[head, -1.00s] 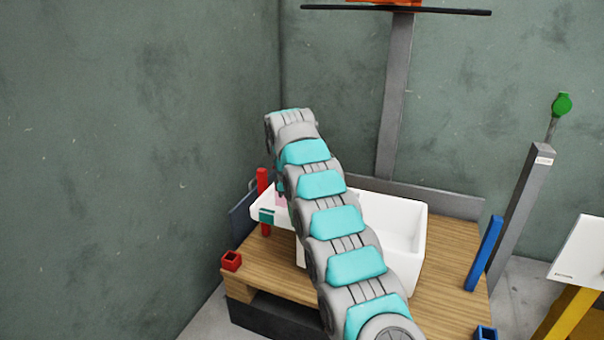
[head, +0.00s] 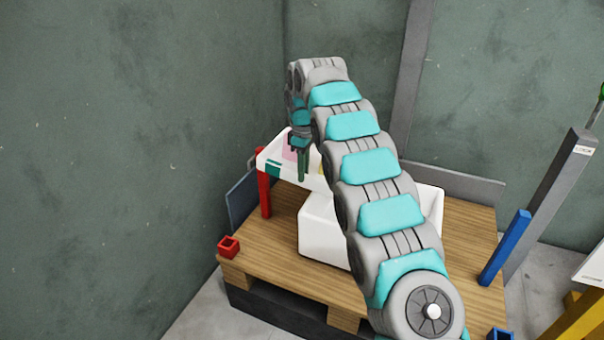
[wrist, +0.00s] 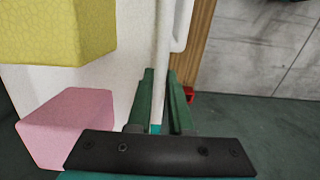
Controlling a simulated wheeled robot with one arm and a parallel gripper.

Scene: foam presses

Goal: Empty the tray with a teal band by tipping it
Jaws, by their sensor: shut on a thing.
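The white tray (head: 268,157) with a teal band (head: 273,169) is held up beside the white bin, to its upper left in the head view. My gripper (head: 303,166) is shut on the tray's rim. In the wrist view its green fingers (wrist: 162,95) straddle the tray's white wall. A pink foam block (wrist: 70,125) and a yellow foam block (wrist: 58,30) are in the tray. The pink block (head: 289,153) also shows in the head view, with a sliver of yellow (head: 321,168). My arm hides the tray's right part. Its exact tilt is hard to tell.
A large white bin (head: 322,232) stands on the wooden pallet (head: 275,265), partly behind my arm. A red post (head: 264,196) stands by the tray, a red socket (head: 229,247) at the left corner. A blue post (head: 505,250) and grey column (head: 550,200) stand right.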

